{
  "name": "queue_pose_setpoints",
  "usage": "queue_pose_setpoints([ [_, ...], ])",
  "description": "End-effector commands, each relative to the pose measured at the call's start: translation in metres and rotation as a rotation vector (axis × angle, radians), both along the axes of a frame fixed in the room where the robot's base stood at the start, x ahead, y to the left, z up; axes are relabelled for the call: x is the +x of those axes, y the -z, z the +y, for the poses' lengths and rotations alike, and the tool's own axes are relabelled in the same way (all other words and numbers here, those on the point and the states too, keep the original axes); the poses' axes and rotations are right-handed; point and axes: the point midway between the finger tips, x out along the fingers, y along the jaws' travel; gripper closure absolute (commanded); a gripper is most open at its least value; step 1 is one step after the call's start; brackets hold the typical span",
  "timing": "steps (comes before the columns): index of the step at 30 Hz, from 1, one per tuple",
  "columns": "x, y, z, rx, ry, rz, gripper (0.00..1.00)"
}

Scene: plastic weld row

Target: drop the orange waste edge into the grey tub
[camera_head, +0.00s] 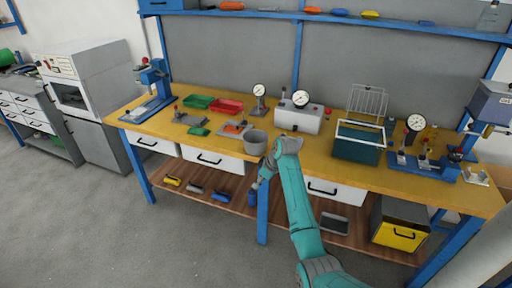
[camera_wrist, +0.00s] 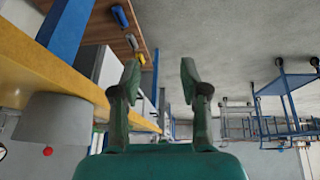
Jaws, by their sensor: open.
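The grey tub (camera_head: 256,144) stands upright on the yellow bench top near its front edge, and it also shows in the wrist view (camera_wrist: 62,120) at the left. A small orange piece (camera_head: 235,127) lies on a grey plate just left of the tub and looks like the waste edge; its exact shape is too small to tell. My gripper (camera_head: 261,176) is in front of the bench's front edge, below and just right of the tub. In the wrist view my gripper (camera_wrist: 160,72) has its two fingers apart with nothing between them. The orange piece does not show there.
Green (camera_head: 198,102) and red (camera_head: 227,107) trays lie behind the plate. A grey box with a gauge (camera_head: 298,119) and a teal tank (camera_head: 357,146) stand right of the tub. A blue bench leg (camera_head: 263,215) is below my gripper. The floor in front is clear.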

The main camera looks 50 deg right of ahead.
Motion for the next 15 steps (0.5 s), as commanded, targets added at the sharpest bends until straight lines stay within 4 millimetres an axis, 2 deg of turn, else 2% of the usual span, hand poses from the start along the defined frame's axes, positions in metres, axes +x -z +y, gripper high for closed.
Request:
queue_pose_setpoints([
  [9,-0.01,0.042,0.034,-0.011,0.043,-0.031,0.55],
  [15,-0.016,0.06,0.051,-0.017,0.065,-0.049,0.55],
])
